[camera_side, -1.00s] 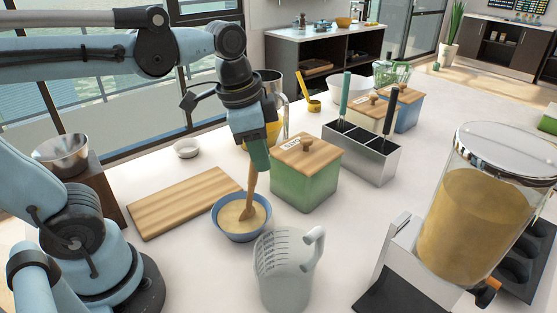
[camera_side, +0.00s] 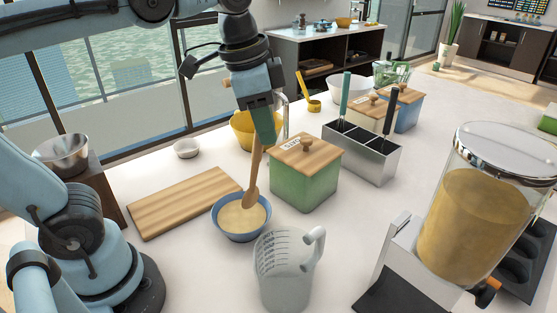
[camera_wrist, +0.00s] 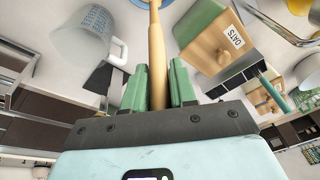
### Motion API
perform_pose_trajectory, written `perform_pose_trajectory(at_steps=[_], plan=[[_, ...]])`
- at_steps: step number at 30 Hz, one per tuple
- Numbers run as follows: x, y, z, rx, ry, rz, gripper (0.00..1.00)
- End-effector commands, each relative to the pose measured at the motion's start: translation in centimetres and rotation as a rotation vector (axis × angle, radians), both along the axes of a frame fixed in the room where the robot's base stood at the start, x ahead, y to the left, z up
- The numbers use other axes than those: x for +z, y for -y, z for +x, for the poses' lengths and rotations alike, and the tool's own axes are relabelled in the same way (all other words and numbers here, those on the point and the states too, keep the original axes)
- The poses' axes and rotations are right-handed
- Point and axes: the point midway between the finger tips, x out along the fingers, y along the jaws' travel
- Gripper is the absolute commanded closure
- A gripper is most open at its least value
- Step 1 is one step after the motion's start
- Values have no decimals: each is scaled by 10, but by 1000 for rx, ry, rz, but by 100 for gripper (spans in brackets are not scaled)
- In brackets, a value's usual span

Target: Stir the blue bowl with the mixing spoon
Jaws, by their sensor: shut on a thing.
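The blue bowl (camera_side: 240,235) stands on the white counter and holds a pale yellow mixture. Only a bit of its rim shows at the top of the wrist view (camera_wrist: 138,5). My gripper (camera_side: 265,138) is above the bowl, pointing down, and is shut on the handle of the wooden mixing spoon (camera_side: 255,165). In the wrist view the spoon (camera_wrist: 156,50) runs up between the green fingers. The spoon leans slightly, and its head is over the right part of the bowl, at about rim height in the picture. Whether it touches the mixture is unclear.
A wooden board (camera_side: 180,203) lies left of the bowl. A green oats box (camera_side: 305,180) stands close on the right, and a clear measuring jug (camera_side: 285,275) in front.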

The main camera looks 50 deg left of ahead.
Motion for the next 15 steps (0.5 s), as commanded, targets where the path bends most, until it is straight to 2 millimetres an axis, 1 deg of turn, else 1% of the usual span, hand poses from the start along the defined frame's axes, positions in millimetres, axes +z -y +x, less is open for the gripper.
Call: perform_pose_trajectory(at_steps=[8, 15], plan=[[3, 0, 0, 0, 0, 0, 100], [23, 0, 0, 0, 0, 0, 100]])
